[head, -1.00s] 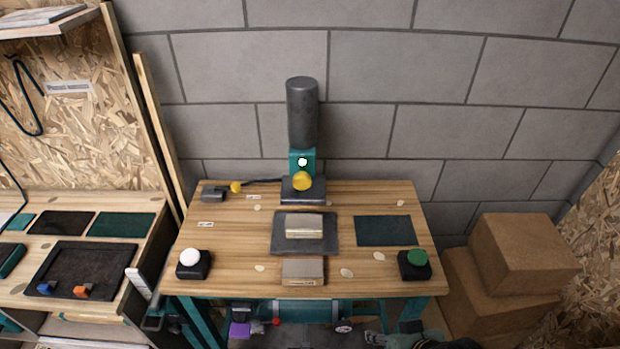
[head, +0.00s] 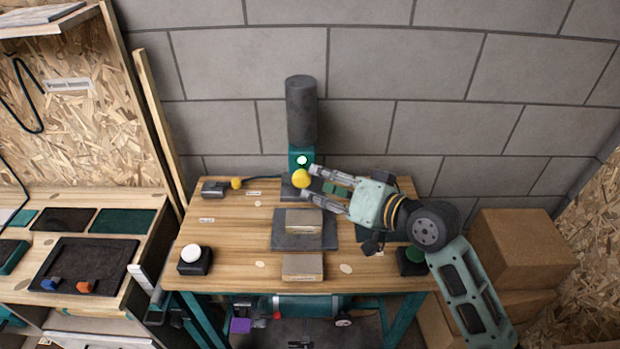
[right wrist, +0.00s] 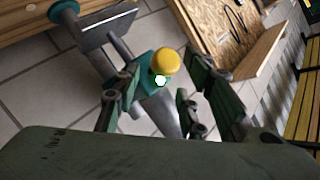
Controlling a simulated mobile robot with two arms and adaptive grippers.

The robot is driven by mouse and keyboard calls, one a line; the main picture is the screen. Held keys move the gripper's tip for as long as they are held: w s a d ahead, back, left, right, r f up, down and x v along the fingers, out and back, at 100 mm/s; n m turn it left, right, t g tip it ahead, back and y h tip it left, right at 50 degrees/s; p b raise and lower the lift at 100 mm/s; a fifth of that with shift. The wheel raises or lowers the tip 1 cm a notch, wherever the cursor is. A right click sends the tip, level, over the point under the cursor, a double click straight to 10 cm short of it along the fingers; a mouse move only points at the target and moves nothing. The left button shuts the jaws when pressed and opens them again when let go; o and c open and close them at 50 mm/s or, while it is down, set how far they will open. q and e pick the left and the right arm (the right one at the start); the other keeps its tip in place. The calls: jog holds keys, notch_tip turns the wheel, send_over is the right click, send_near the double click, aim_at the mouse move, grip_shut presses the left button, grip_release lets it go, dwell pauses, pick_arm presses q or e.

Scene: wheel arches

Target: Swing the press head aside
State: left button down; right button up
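The press stands at the back of the wooden table (head: 240,235). It has a dark upright cylinder (head: 301,110), a teal block with a lit white-green spot (head: 301,160) and a yellow knob (head: 301,179) facing front. My right gripper (head: 309,183) reaches in from the right, fingers open, their tips close beside the knob. In the right wrist view the knob (right wrist: 166,61) shows in the gap between the spread fingers; whether they touch it I cannot tell. My left gripper is not in view.
A dark plate (head: 285,240) with a light block (head: 304,221) lies before the press, another block (head: 302,267) nearer the front. A white button (head: 190,253) and a green button (head: 411,254) sit at the front corners. Cardboard boxes (head: 520,250) stand right.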

jog(key=p+x, duration=0.1)
jog(key=x, duration=0.4)
jog(key=shift+c, duration=0.5)
jog(key=shift+f, duration=0.1)
grip_shut()
